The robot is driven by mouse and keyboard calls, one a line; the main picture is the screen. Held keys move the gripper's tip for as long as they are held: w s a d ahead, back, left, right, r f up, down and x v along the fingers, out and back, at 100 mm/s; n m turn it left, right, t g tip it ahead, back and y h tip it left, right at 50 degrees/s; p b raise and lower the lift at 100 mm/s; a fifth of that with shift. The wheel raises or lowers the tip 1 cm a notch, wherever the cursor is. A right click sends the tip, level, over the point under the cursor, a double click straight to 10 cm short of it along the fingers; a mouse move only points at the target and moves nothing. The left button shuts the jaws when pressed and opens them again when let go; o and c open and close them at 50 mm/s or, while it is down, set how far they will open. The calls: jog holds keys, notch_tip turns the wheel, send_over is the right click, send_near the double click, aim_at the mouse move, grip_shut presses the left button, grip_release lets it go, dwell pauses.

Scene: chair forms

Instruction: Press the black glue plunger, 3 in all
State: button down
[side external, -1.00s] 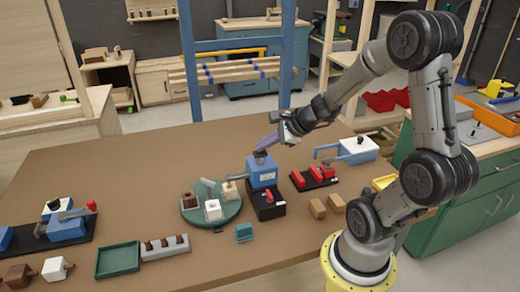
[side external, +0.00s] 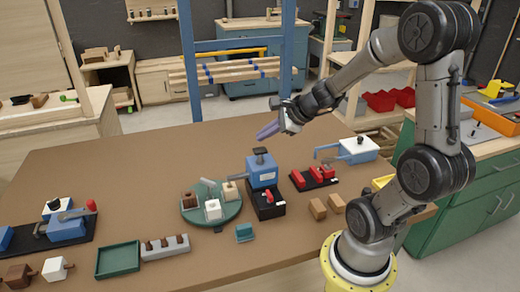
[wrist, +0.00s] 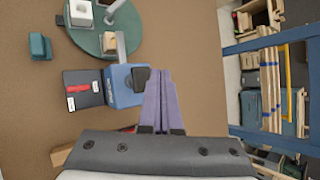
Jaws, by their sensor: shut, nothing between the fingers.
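The black glue plunger (side external: 260,151) stands up on top of the blue glue box (side external: 262,172). In the wrist view the plunger (wrist: 141,78) shows as a dark cap on the blue box (wrist: 122,87), just left of the fingertips. My gripper (side external: 264,134) is above the plunger and apart from it, with a visible gap. Its purple fingers are together with nothing between them, and the closed fingers also show in the wrist view (wrist: 158,76).
A round green turntable (side external: 228,214) with several small blocks stands left of the glue box. A black base with red parts (side external: 315,179) is on its right. Two tan blocks (side external: 318,209) lie in front. A green tray (side external: 118,260) is at the front left.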

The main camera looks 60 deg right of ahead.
aim_at(264, 150)
jog(key=shift+r, duration=1.95)
dwell(1.1)
notch_tip(264, 150, up, 4)
jog(key=shift+f, duration=0.1)
dwell(0.4)
jog(key=shift+f, duration=4.4)
jog(key=shift+f, duration=0.1)
jog(key=shift+f, duration=0.3)
